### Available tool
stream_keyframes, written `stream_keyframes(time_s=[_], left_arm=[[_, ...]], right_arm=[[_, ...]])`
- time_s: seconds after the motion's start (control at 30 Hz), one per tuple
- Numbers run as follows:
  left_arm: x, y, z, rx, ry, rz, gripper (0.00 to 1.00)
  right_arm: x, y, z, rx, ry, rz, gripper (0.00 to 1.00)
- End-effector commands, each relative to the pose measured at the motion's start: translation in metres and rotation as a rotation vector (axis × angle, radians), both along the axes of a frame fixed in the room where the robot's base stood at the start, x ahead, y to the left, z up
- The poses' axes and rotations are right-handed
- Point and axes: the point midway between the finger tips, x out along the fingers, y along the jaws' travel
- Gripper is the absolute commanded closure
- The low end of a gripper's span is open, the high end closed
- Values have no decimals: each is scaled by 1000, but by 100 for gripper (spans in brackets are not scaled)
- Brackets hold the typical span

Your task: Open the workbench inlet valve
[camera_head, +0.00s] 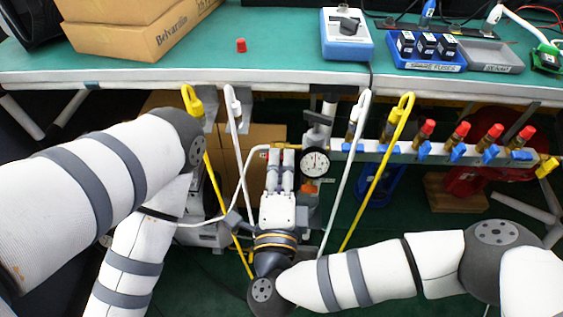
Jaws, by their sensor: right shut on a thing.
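My right gripper (281,165) reaches up from the lower middle, below the front edge of the workbench. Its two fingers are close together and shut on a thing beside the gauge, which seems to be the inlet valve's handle. The fingers hide it, so its angle cannot be told. A round white pressure gauge (315,162) stands just right of the fingertips. Above the gauge a grey lever-like fitting (317,119) sits on the vertical pipe. My left arm comes in from the left and folds downward; its gripper is out of the picture.
The green workbench (280,60) carries cardboard boxes (140,25), a red cap (241,45), a blue-and-white device (346,35) and trays (490,57). A manifold with several red-capped valves (459,133) runs to the right.

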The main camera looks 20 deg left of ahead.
Motion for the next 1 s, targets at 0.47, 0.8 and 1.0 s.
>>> stream_keyframes(time_s=[0.47,0.8,1.0], left_arm=[[0,0,0,0,1,0,38],[0,0,0,0,1,0,38],[0,0,0,0,0,0,38]], right_arm=[[-1,0,-1,11,6,2,100],[0,0,0,10,4,1,72],[-22,-5,-1,11,7,5,72]])
